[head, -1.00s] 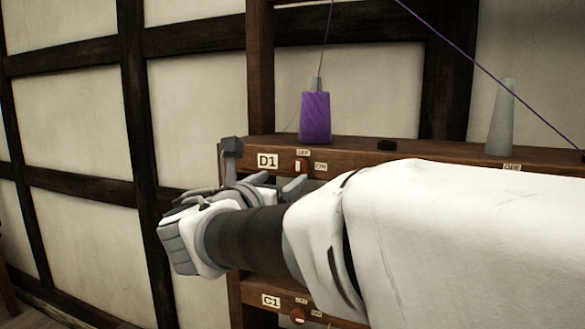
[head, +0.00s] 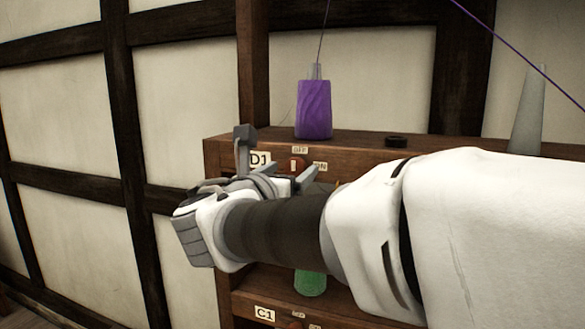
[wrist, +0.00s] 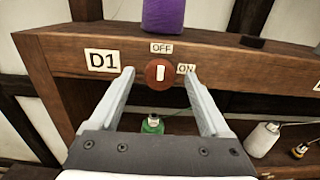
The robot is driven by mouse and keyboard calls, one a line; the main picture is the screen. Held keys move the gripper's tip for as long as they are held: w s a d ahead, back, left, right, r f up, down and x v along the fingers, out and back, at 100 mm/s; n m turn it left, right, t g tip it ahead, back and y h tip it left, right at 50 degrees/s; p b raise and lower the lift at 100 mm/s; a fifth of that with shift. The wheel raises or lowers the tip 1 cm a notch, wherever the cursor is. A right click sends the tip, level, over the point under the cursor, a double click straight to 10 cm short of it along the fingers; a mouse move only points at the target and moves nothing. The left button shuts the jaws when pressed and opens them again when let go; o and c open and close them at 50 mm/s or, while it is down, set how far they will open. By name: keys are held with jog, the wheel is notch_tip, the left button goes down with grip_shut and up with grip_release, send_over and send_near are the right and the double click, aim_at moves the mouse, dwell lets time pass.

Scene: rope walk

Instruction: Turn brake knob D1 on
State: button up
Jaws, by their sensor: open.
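Brake knob D1 (wrist: 159,73) is a round red-brown knob with a white bar, on the front edge of the wooden shelf. The bar stands upright, toward the OFF label (wrist: 161,48); the ON label (wrist: 186,69) is to the right. The D1 label (wrist: 102,61) is to the left. My gripper (wrist: 158,73) is open, its two fingers apart on either side of the knob in the wrist view; I cannot tell whether they touch it. In the head view the knob (head: 298,165) shows just beyond my gripper's fingers.
A purple spool (head: 314,108) stands on the shelf above the knob, with thread running up. A black ring (head: 396,141) and a grey cone (head: 528,110) are to its right. A green spool (head: 310,283) and a white spool (wrist: 263,139) sit on the shelf below.

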jog(key=shift+w+d, duration=0.1)
jog(key=shift+w, duration=0.25)
grip_shut()
dwell(0.4)
